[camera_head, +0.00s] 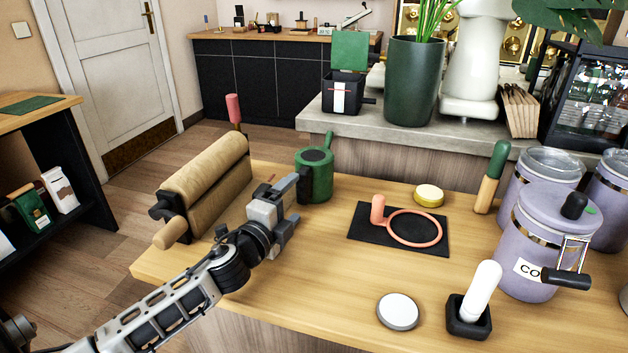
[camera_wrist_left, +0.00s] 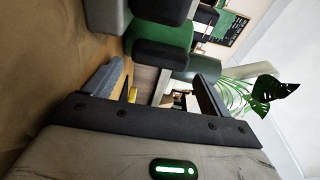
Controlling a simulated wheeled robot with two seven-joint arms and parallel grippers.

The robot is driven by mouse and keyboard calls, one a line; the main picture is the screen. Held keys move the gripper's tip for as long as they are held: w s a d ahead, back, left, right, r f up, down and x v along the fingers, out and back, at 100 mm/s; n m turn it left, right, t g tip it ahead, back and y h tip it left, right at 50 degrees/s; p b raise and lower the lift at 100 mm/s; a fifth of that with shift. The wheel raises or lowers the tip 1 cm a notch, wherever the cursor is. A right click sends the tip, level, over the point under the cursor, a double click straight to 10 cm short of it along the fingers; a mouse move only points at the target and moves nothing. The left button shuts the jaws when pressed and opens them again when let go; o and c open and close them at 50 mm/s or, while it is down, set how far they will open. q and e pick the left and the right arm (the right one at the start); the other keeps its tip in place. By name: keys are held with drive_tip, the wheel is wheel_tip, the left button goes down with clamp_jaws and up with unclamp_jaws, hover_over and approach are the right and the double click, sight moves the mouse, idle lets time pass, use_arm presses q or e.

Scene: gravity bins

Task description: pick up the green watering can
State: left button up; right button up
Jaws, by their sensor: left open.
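The green watering can (camera_head: 316,184) stands upright on the wooden counter in the head view, just right of the paper roll, with its handle rising at the upper right. My left gripper (camera_head: 290,203) is open at the can's near left side. Its jaws hide a little of the can's lower left edge, and I cannot tell whether they touch it. In the left wrist view, the open, empty fingers of my left gripper (camera_wrist_left: 158,85) show, with a dark green shape (camera_wrist_left: 165,38) ahead that looks like the can. My right gripper is out of view.
A brown paper roll (camera_head: 206,185) on a holder stands left of the can.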

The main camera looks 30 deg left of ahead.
sight(302, 190)
use_arm(q)
drive_tip(key=w, duration=0.5)
drive_tip(key=shift+a, duration=0.15)
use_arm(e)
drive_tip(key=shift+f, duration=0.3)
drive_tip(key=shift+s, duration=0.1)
use_arm(q)
drive_tip(key=c, duration=1)
drive_tip(key=shift+r, duration=0.2)
drive_tip(key=c, duration=0.3)
wheel_tip(302, 190, up, 9)
drive_tip(key=p, duration=0.3)
drive_tip(key=shift+f, duration=0.15)
drive_tip(key=shift+r, duration=0.65)
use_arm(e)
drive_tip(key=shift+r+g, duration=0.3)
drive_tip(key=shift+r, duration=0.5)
